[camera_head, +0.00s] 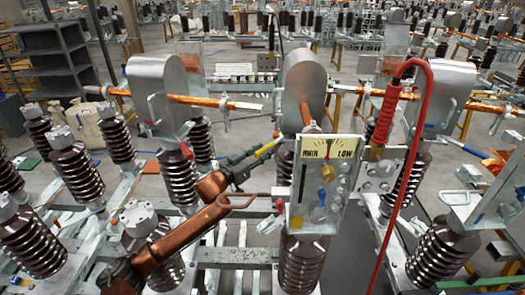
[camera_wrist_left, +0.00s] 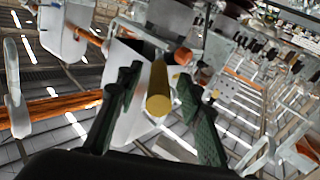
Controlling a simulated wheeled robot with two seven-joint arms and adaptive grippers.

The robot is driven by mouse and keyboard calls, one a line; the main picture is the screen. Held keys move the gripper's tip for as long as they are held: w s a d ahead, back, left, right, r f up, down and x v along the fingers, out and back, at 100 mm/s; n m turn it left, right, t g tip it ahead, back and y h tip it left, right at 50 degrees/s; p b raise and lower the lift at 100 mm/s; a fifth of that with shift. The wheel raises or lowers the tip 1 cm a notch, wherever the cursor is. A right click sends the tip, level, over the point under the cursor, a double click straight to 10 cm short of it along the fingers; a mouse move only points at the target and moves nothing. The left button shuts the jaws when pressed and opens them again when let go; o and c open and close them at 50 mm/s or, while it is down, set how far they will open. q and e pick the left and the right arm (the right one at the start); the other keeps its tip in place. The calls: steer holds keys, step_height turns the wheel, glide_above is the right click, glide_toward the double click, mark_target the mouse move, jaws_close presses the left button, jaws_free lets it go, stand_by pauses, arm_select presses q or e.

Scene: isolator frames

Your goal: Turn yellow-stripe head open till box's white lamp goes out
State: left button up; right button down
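The meter box (camera_head: 325,180) stands on the middle isolator, with a HIGH/LOW-type dial, a brass knob and a blue part on its face. Its small lamps are too small to tell lit from unlit. In the left wrist view a yellow cylinder (camera_wrist_left: 158,92) stands between the fingers of my left gripper (camera_wrist_left: 160,80), with gaps visible on both sides. My right gripper does not show.
Three rounded grey heads (camera_head: 303,80) top the isolators, joined by copper bars (camera_head: 200,100). Ribbed brown insulators (camera_head: 75,170) crowd the left and front. A red-handled lead (camera_head: 386,108) and its red cable (camera_head: 420,130) hang right of the box. Grey shelving (camera_head: 50,60) stands at back left.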

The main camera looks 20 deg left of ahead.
arm_select(q)
jaws_close()
stand_by(0.3)
stand_by(0.4)
